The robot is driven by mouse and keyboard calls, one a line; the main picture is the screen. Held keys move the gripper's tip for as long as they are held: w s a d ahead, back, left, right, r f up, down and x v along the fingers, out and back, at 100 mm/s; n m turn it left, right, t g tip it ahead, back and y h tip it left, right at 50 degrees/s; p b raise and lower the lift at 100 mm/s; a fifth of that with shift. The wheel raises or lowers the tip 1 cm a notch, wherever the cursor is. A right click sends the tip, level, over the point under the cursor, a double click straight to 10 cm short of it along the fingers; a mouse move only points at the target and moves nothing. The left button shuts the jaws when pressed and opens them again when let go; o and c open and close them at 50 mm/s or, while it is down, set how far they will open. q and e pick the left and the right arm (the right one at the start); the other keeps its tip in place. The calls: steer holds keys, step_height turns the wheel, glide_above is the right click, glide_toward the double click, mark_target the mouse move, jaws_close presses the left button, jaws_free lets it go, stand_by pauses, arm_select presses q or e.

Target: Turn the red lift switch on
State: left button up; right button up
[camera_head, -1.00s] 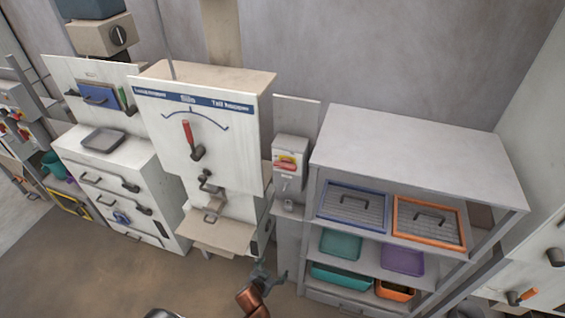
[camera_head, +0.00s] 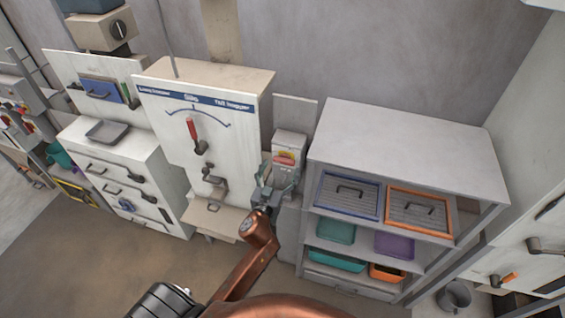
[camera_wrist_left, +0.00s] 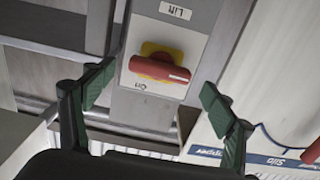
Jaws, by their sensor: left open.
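The red lift switch (camera_head: 285,157) is on a grey box (camera_head: 290,143) between the white silo panel and the shelf unit. In the left wrist view the red switch handle (camera_wrist_left: 160,69) lies crosswise over a yellow plate, slightly tilted. A "Lift" label and an "On" label sit on either side of it. My left gripper (camera_head: 277,176) is open in front of the box and partly covers it. In the left wrist view its fingers (camera_wrist_left: 157,96) stand apart on both sides of the handle, with nothing between the pads. My right gripper is not in view.
The silo panel (camera_head: 165,125) with a red-handled lever stands left of the switch box. The grey shelf unit (camera_head: 410,135) with trays and bins stands close on the right. A bucket (camera_head: 454,297) is on the floor at the lower right.

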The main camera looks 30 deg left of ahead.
mark_target(284, 160)
arm_select(q)
steer(key=shift+x, duration=1.2)
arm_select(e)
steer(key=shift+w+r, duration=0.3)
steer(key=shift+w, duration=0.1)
arm_select(q)
steer(key=shift+c, duration=0.6)
steer(key=c, duration=1)
steer(key=shift+c, duration=0.2)
